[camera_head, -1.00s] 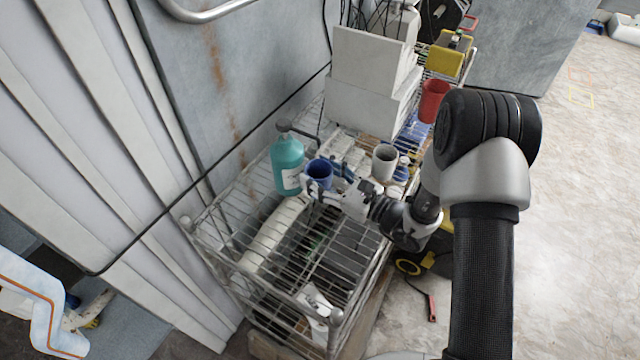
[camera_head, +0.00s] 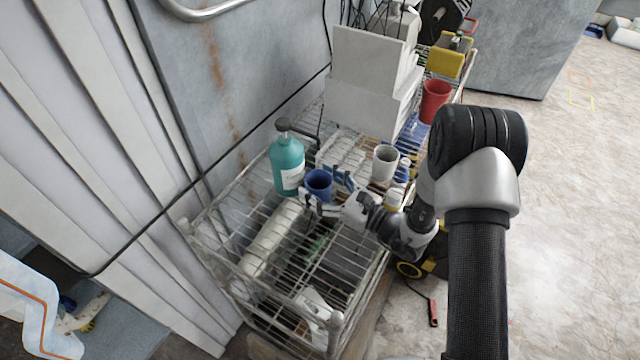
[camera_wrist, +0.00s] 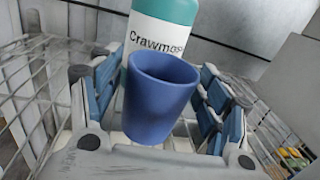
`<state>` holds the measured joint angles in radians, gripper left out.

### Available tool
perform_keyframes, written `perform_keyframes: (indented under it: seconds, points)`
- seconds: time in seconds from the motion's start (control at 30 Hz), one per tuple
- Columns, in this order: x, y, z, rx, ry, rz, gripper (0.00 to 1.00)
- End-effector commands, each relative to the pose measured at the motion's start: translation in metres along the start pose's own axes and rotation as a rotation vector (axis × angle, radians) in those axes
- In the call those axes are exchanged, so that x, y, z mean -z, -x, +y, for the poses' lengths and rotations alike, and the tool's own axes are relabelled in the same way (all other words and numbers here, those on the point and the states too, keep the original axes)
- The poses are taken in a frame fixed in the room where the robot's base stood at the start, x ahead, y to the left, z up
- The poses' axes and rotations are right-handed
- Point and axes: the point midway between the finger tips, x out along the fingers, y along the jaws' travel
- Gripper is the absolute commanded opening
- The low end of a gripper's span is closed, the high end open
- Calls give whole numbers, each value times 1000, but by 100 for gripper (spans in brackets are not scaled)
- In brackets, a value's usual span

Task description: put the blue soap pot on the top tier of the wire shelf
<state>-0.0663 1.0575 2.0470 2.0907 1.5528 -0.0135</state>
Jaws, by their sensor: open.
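The blue soap pot (camera_head: 319,187) appears upright on the top tier of the wire shelf (camera_head: 325,262), just in front of a teal bottle. My gripper (camera_head: 322,188) is open around the pot, with one finger on each side. In the wrist view the pot (camera_wrist: 160,100) sits between the spread fingers of my gripper (camera_wrist: 145,78), with a gap on both sides. The pot's base is partly hidden by my gripper in both views.
The teal bottle (camera_head: 287,163) stands close behind the pot. A white cup (camera_head: 385,163) and small bottles stand to the right, a red cup (camera_head: 435,100) and white boxes (camera_head: 370,85) farther back. The near part of the top tier is mostly bare wire.

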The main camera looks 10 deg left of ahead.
Motion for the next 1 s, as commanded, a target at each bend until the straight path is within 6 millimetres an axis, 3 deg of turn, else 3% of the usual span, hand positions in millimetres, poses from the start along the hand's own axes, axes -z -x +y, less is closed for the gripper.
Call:
perform_keyframes:
  seconds: [0.43, 0.8, 1.0]
  points:
    - [-4, 3, -1, 2, -1, 1, 74]
    - [-4, 78, -2, 6, -2, 2, 74]
    - [-4, 109, -1, 3, -1, 1, 74]
